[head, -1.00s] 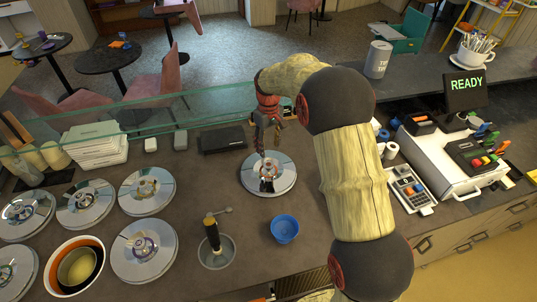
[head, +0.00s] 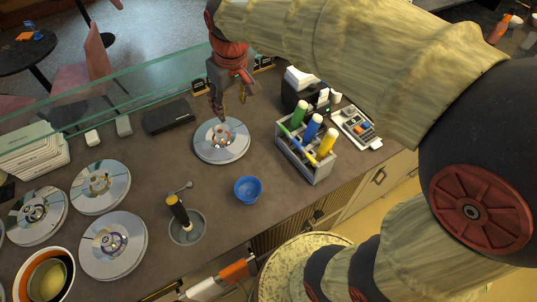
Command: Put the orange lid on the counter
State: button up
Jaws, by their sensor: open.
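The orange lid (head: 235,150) is a round, shiny disc with an orange-marked centre knob. It lies flat on the dark counter (head: 170,150), to the right of the other lids. My gripper (head: 231,108) points down just behind and above the lid's knob, with its fingers apart and nothing between them. The fingertips look clear of the knob, though the exact gap is hard to judge.
Several lidded wells (head: 100,187) are at left, with an open white-rimmed well (head: 70,262) at bottom left. A blue bowl (head: 248,190), a scoop well (head: 188,232) and a bottle caddy (head: 310,165) stand nearby. A glass screen (head: 110,82) runs behind.

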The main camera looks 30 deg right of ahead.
jog(key=s+m+t, duration=0.2)
jog(key=s, duration=1.7)
jog(key=shift+s+t, duration=0.25)
jog(key=shift+t, duration=0.05)
notch_tip(320, 180, down, 12)
jog(key=b, duration=1.2)
